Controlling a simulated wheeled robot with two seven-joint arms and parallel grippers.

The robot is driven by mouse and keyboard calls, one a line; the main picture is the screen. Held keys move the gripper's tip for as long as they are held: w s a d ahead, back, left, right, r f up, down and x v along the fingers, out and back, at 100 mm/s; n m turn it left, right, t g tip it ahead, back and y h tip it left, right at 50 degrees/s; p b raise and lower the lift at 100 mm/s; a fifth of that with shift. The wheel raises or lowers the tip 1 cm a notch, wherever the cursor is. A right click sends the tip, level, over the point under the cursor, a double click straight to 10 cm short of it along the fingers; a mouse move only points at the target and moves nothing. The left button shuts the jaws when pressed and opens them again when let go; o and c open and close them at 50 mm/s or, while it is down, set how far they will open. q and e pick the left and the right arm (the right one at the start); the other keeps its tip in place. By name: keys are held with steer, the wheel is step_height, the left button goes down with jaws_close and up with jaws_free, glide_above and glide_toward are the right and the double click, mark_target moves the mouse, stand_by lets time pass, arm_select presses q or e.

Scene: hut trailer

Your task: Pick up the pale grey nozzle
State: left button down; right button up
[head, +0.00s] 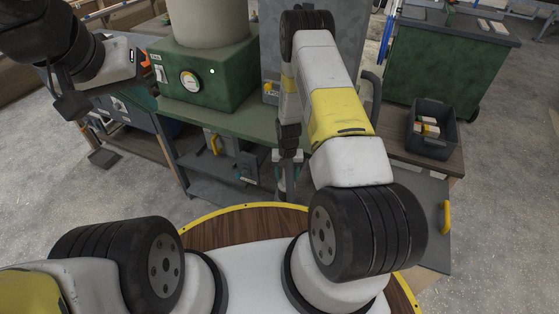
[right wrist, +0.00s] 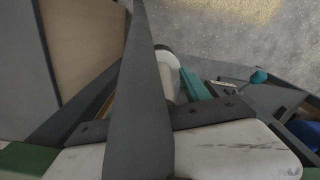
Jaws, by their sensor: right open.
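A pale, rounded thing (right wrist: 169,72), which may be the pale grey nozzle, shows in the right wrist view, partly hidden behind a long dark grey bar. A teal piece is beside it. I cannot make the nozzle out surely in the head view. My right gripper (head: 287,172) points down by the front edge of the green bench, partly hidden by my own arm; it is open. I cannot tell whether it touches the pale thing. My left gripper (head: 106,106) is at the upper left, its fingers apart, with nothing seen between them.
The green bench (head: 240,116) carries a green box with a gauge (head: 208,80) and a pale cylinder. Lower shelves (head: 225,185) are below. At right, a dark bin (head: 432,128) with small items stands on a wooden top. Concrete floor (head: 500,190) is clear at far right.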

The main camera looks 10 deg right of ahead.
steer(key=shift+f, duration=0.3)
jaws_close()
steer(key=shift+r, duration=0.1)
